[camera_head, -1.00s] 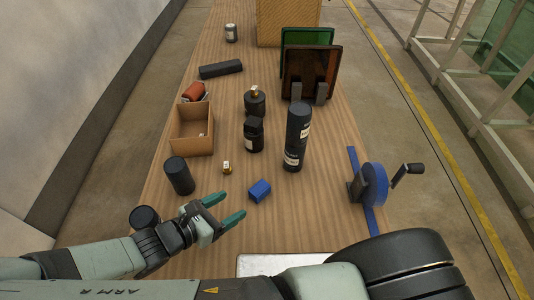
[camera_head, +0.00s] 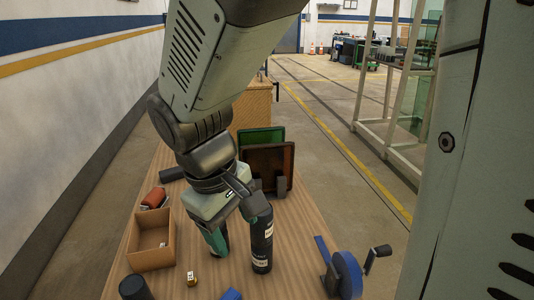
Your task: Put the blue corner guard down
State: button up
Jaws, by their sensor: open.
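The blue corner guard (camera_head: 231,294) is a small blue block on the wooden table, cut off by the bottom edge of the view. My gripper (camera_head: 222,238) points down over the table, farther back than the blue block and apart from it. One green fingertip shows; the other is hidden. The jaws are open.
An open cardboard box (camera_head: 151,255) stands left, with a red-orange roll (camera_head: 154,198) behind it. A small brass-coloured piece (camera_head: 192,279) and a black cylinder (camera_head: 135,288) are near the front. Framed panels (camera_head: 268,163) stand behind.

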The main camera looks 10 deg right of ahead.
jog(key=s+d+r+m+t+y, duration=0.1)
jog(key=s+d+r+m+t, duration=0.1)
jog(key=s+d+r+m, duration=0.2)
jog(key=s+d+r+m+t, duration=0.2)
jog(key=s+d+r+m, duration=0.2)
jog(key=r, duration=0.4)
jog(key=shift+d+r+t+y, duration=0.35)
jog(key=shift+d+t+y, duration=0.05)
jog(key=shift+d, duration=0.4)
jog(key=shift+s, duration=0.1)
